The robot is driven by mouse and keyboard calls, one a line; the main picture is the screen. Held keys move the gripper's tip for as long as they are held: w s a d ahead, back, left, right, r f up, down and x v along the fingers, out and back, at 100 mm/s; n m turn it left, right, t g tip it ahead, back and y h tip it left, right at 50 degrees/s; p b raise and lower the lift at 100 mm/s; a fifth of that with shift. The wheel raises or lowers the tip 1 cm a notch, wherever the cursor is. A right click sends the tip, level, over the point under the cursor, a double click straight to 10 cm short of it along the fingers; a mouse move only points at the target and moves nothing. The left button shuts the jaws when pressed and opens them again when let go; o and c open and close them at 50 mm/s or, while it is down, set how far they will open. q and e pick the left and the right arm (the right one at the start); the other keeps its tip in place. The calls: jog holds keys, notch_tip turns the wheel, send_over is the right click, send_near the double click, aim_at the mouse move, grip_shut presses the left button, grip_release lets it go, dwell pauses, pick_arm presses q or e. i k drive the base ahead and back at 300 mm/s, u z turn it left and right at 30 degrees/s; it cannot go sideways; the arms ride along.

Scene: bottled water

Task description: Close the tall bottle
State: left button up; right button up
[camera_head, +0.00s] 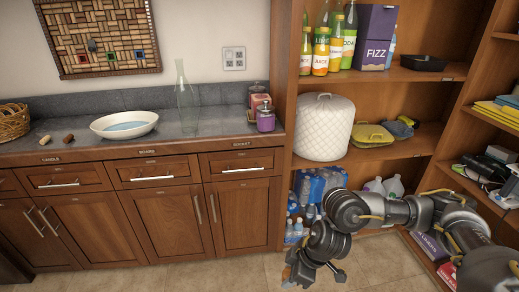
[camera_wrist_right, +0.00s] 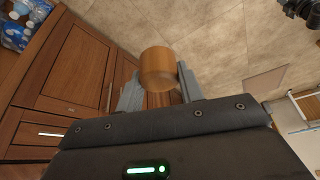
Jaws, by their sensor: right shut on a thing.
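The tall bottle (camera_head: 187,100), clear glass with a narrow neck, stands upright on the grey counter (camera_head: 225,122). No stopper shows on its top. My right gripper (camera_head: 314,276) is low in front of the shelves, well away from the bottle. In the right wrist view, its fingers are shut on a light-brown wooden-looking cylinder (camera_wrist_right: 158,68), perhaps a stopper. The head view does not show this piece clearly. The bottle is not seen in the wrist view. My left gripper is not in view.
A white bowl (camera_head: 124,124), two small stopper-like pieces (camera_head: 68,138) and jars (camera_head: 265,117) are on the counter. A shelf unit (camera_head: 283,90) with bottles and a white quilted cover (camera_head: 323,127) stands to the right. The floor before the cabinets is clear.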

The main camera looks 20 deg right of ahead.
aim_at(183, 90)
jog(key=z, duration=1.1)
jog(key=i, duration=0.5)
jog(key=u, duration=0.05)
